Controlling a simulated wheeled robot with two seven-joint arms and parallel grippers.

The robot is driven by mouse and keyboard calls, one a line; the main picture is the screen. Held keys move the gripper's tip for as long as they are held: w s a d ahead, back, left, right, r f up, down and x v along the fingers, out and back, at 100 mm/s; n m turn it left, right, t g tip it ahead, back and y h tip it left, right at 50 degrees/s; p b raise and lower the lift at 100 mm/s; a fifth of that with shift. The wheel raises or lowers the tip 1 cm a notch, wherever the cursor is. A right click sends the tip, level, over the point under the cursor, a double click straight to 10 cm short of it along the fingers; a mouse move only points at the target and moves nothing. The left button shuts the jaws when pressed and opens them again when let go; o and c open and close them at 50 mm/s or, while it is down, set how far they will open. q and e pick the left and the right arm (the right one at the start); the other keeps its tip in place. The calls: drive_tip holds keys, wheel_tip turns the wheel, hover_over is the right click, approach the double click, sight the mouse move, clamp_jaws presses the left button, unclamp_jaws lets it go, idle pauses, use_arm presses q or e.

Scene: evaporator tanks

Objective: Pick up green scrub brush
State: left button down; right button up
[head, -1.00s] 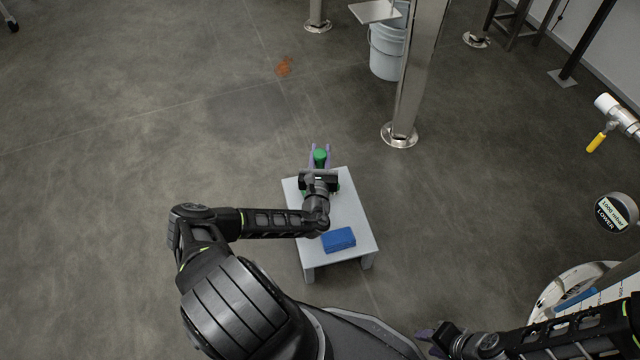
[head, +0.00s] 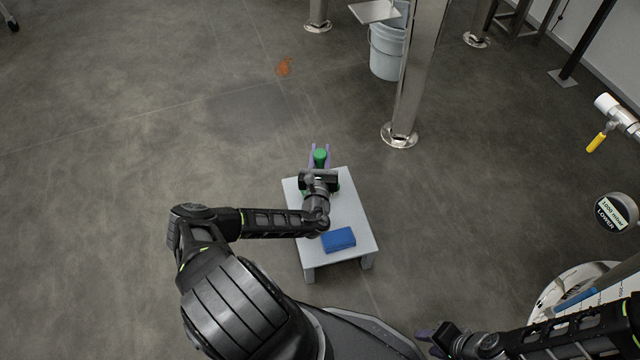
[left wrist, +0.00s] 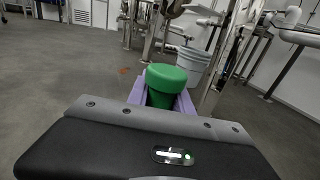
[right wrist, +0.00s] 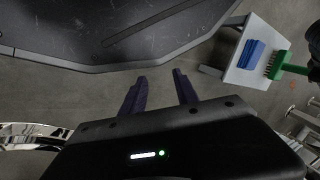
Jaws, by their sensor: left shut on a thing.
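The green scrub brush (head: 320,155) is at the far end of the small grey table, mostly hidden by my left wrist in the head view. My left gripper (head: 319,160) has its purple fingers on either side of the brush's green handle and is shut on it. The handle top (left wrist: 166,78) shows between the fingers in the left wrist view. In the right wrist view the brush (right wrist: 277,66) shows its head and bristles by the table. My right gripper (right wrist: 160,92) is open and empty, low at the bottom of the head view, away from the table.
A blue block (head: 338,239) lies on the near part of the grey table (head: 352,214). A steel leg (head: 412,80) and a bucket (head: 387,52) stand beyond it. An orange stain (head: 284,66) marks the floor. The floor left of the table is clear.

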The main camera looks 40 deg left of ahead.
use_arm(q)
drive_tip(key=shift+r, duration=0.1)
wheel_tip(320, 180, up, 10)
drive_tip(key=p, duration=0.5)
drive_tip(key=shift+d, duration=0.1)
idle(0.5)
